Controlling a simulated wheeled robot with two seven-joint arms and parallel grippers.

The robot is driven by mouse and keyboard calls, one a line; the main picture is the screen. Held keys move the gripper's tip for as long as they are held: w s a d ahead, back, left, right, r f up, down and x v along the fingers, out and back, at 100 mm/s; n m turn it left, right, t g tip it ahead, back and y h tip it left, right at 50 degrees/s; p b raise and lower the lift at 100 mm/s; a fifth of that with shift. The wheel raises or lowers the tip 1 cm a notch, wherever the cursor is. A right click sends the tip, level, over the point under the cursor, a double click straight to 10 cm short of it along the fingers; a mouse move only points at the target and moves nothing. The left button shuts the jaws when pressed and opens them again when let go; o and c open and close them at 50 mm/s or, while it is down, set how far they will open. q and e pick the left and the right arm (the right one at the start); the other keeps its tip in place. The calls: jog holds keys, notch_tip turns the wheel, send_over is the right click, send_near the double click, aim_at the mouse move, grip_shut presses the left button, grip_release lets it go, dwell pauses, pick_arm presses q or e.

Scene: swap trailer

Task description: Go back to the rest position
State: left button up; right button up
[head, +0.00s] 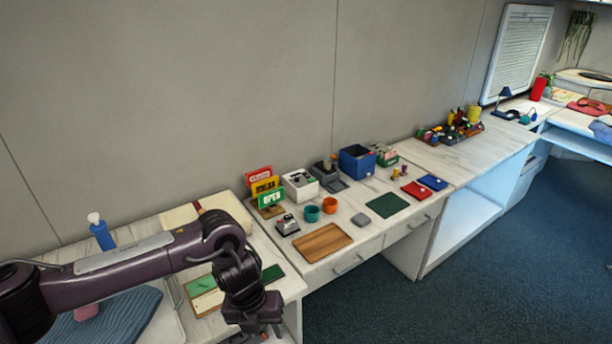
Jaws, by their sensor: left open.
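My left arm comes in from the left and reaches across the near left desk. Its gripper (262,335) hangs down at the bottom of the head view, by the front edge of that desk. The jaws are open, partly cut off by the frame's lower edge, and I see nothing held between them. My right gripper is not in view.
A white counter runs along the wall, with a wooden tray (321,242), a green mat (387,205), small cups, signs and a blue box (357,162). A blue bottle (102,234) stands behind my left arm. Open blue carpet (480,285) lies at right.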

pick_arm(q)
jog(key=w+d+f+n+t+h+b, duration=0.1)
jog(key=w+d+f+n+h+b, duration=0.15)
jog(key=d+f+n+h, duration=0.55)
notch_tip(320, 180, down, 17)
jog(key=a+n+t+y, duration=0.1)
jog(key=n+t+y, duration=0.15)
jog(key=n, duration=0.85)
jog(key=s+a+f+n+y+b, duration=0.1)
jog(key=s+a+f+n+y, duration=0.2)
jog(key=s+a+f+n, duration=0.65)
jog(key=s+a+f+n+y+b, duration=0.25)
jog(key=s+a+f, duration=0.45)
jog(key=s+f, duration=0.75)
jog(key=s+a+f+n+g+y, duration=0.1)
jog(key=s+a, duration=0.1)
jog(key=s, duration=0.5)
jog(key=s+a+f+n+g, duration=0.1)
jog(key=s+a+n, duration=0.1)
jog(key=s, duration=0.6)
jog(key=shift+s+a+f+y, duration=0.3)
jog(key=shift+f+y, duration=0.1)
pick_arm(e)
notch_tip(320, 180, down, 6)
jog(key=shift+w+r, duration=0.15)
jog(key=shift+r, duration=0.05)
pick_arm(q)
jog(key=shift+g, duration=0.25)
